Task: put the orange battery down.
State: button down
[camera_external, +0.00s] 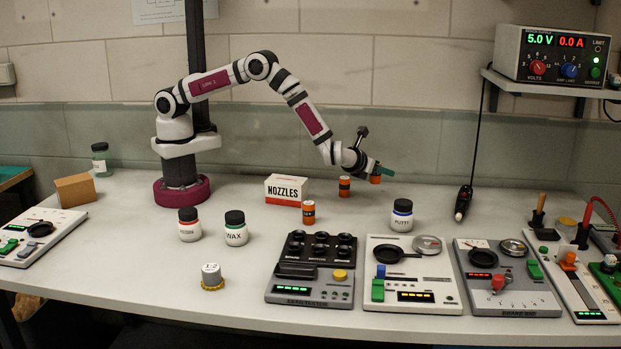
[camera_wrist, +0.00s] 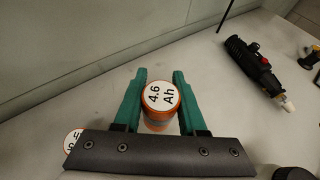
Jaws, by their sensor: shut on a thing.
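An orange battery (camera_wrist: 157,126) with a white top marked 4.6 Ah stands between the green fingers of my gripper (camera_wrist: 160,78) in the wrist view. My gripper is shut on it. In the external view my gripper (camera_external: 382,172) is at the end of the arm, right of the nozzles box, and the held orange battery (camera_external: 376,180) shows just below the green finger. I cannot tell whether its bottom touches the bench. A second orange battery (camera_external: 344,187) stands just left of it; its white top (camera_wrist: 72,140) is partly hidden by the gripper body in the wrist view. A third orange battery (camera_external: 308,212) stands nearer the front.
The nozzles box (camera_external: 287,190) stands left of the batteries. A putty jar (camera_external: 402,215) stands in front of the gripper. Bare bench (camera_external: 430,193) lies between. Several devices line the front edge.

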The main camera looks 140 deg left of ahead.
aim_at(383, 195)
jog(key=shift+s+a+f, duration=0.3)
jog(key=shift+a+f, duration=0.15)
jog(key=shift+a, duration=0.2)
jog(key=shift+s+a+f, duration=0.25)
jog(key=shift+a+f, duration=0.2)
jog(key=shift+a, duration=0.15)
notch_tip(383, 195, down, 3)
jog(key=shift+f, duration=0.45)
jog(key=shift+c, duration=2.4)
grip_release()
jog(key=shift+f, duration=0.15)
